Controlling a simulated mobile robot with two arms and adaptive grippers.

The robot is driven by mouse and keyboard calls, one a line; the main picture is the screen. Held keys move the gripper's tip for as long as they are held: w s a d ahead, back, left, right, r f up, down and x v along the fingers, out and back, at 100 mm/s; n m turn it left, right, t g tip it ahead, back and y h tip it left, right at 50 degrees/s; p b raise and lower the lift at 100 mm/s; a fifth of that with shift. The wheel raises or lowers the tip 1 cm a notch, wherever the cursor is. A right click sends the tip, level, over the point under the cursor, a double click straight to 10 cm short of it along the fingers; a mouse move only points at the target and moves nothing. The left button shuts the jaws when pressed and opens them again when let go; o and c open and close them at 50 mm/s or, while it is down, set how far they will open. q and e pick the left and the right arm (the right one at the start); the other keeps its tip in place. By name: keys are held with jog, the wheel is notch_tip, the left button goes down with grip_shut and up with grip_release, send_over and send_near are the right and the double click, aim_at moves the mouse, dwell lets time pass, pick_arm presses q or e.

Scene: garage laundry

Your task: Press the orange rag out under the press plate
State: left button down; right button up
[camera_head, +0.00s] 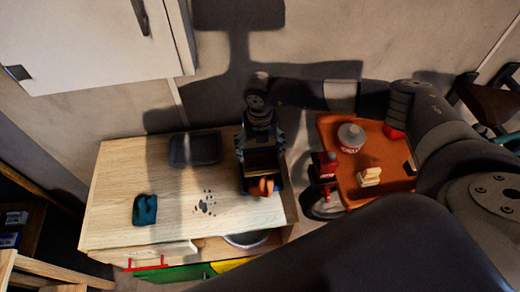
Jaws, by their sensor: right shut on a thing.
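The orange rag (262,187) is a small bunched shape at the right end of the wooden bench (110,185). It shows at the front of a dark holder, and the rest of it is hidden. My right gripper (261,156) comes down from above, with a finger on each side of a brown block, apparently the press plate (262,162). It is shut on this plate, just behind and above the rag. I cannot tell whether the plate touches the rag. My left gripper is not in view.
A dark tray (195,149), a teal cloth (145,210) and dark spots (205,202) are on the bench. A round basin (247,240) sits below its front edge. An orange-brown cart (341,127) at right holds a can (351,137) and a pale yellow block (369,177).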

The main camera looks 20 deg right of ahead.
jog(key=shift+w+d+f+g+y+b, duration=0.1)
jog(key=shift+w+d+g+y+b, duration=0.15)
jog(key=shift+w+g+b, duration=1.1)
jog(key=shift+w+d+r+g+y+b, duration=0.15)
jog(key=shift+g+y+b, duration=0.25)
jog(key=shift+b, duration=2)
jog(key=shift+w+d+f+g+y+b, duration=0.2)
jog(key=shift+w+g+b, duration=0.7)
jog(key=shift+b, duration=0.95)
jog(key=shift+w+d+g+b, duration=0.15)
jog(key=shift+g+b, duration=0.5)
jog(key=shift+b, duration=0.75)
jog(key=shift+r, duration=0.2)
